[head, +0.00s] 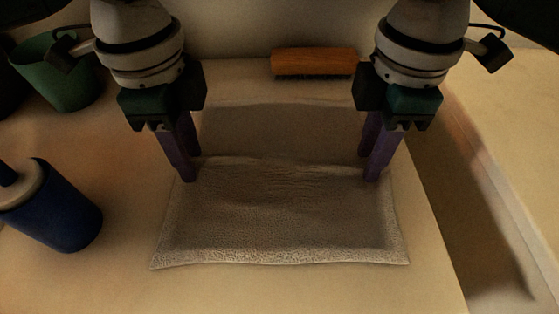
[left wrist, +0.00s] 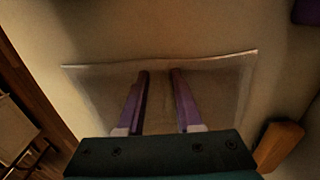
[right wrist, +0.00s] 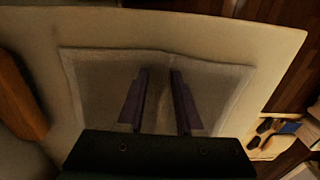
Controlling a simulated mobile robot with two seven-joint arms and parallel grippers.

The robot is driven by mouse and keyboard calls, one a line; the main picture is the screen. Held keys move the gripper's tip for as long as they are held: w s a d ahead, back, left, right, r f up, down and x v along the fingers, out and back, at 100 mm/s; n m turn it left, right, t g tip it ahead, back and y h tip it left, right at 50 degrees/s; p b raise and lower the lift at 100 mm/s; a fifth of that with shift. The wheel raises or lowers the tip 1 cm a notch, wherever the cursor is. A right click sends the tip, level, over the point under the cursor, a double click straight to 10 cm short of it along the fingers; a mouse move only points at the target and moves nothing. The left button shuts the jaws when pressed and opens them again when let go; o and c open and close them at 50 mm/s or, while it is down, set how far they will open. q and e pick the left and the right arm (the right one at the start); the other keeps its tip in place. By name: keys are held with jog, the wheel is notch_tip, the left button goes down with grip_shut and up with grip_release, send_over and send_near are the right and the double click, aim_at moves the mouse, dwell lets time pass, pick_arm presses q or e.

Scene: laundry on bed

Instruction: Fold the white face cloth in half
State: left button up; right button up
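The face cloth (head: 285,215), greyish in this dim light, lies spread on the bed. A low raised crease runs left to right across its middle; the back half (head: 280,130) looks darker. My left gripper (head: 194,168) is at the left end of this crease and my right gripper (head: 368,167) at the right end. Both point down, with purple fingers apart. In the left wrist view the fingers (left wrist: 159,72) stand over the cloth (left wrist: 225,85). In the right wrist view the crease in the cloth (right wrist: 90,85) runs between the fingers (right wrist: 160,72). Fingertip contact is unclear.
A wooden brush (head: 314,63) lies behind the cloth. A green bin (head: 62,75) and a blue cylinder (head: 55,210) with a pale top stand at the left. The bed's edge (head: 445,230) runs down the right side. The bed in front of the cloth is clear.

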pick_arm(q)
grip_shut()
pick_arm(e)
grip_shut()
dwell(0.4)
